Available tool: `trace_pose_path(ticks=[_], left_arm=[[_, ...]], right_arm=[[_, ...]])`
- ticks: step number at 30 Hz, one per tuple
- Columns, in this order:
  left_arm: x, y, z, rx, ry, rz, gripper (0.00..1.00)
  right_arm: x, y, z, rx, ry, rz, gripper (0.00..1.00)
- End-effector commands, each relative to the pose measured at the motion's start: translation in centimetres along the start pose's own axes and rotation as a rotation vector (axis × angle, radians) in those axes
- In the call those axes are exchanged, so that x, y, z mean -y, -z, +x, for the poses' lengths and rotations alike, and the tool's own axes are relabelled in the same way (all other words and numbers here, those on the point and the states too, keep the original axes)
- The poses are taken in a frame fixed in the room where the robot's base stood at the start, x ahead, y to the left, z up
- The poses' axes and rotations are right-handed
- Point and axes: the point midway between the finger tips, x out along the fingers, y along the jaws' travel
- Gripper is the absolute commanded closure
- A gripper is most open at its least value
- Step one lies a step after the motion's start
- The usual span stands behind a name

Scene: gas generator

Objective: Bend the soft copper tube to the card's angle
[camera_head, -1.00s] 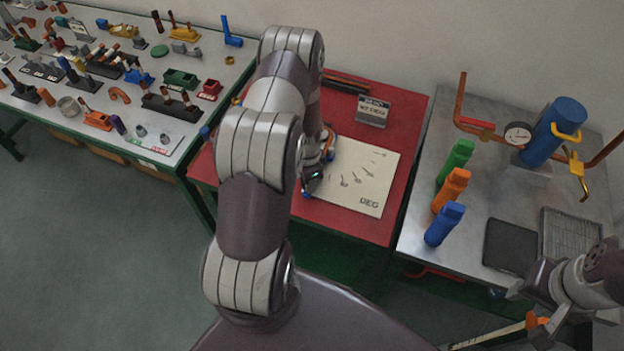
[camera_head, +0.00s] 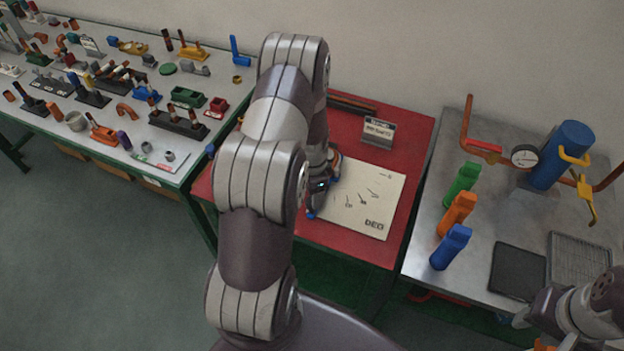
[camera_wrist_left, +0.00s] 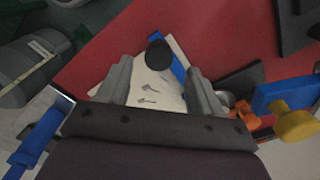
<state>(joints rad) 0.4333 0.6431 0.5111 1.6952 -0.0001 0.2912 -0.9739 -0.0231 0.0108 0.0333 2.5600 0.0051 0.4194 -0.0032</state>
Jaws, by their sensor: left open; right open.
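A pale board marked DEG (camera_head: 385,180) with angle marks lies on the red table; it also shows in the left wrist view (camera_wrist_left: 150,88). A small card on a stand (camera_head: 378,131) stands behind it, its text too small to read. My left gripper (camera_head: 322,190) is low at the board's left edge, partly hidden by my arm. In the left wrist view its fingers (camera_wrist_left: 160,88) are apart, with a dark round end (camera_wrist_left: 158,53) and a blue bar (camera_wrist_left: 172,68) beyond them. I cannot make out the soft copper tube. My right gripper (camera_head: 538,330) is open at the lower right.
Dark long bars (camera_head: 352,104) lie at the red table's back. The right metal table (camera_head: 430,205) holds green, orange and blue bottle-like pieces (camera_head: 457,212), a gauge (camera_head: 524,156) with copper pipe, and a blue cylinder (camera_head: 562,155). The left table (camera_head: 205,95) is crowded with parts.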

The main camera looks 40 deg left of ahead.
Motion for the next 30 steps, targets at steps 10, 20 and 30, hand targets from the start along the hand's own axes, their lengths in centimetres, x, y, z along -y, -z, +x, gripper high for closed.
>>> trace_pose_path(ticks=[10, 20, 30], left_arm=[[0.0, 0.0, -7.5, 0.0, 0.001, 0.0, 0.35], [0.0, 0.0, -8.5, 0.001, -0.002, 0.0, 0.35], [0.0, 0.0, -8.5, 0.001, -0.001, -0.032, 0.35]], right_arm=[[0.0, -0.2, 1.6, 0.0, 0.0, 0.0, 0.57], [0.0, -0.2, 1.6, 0.0, 0.0, 0.0, 0.57], [0.0, -0.2, 1.6, 0.0, 0.0, 0.0, 0.57]])
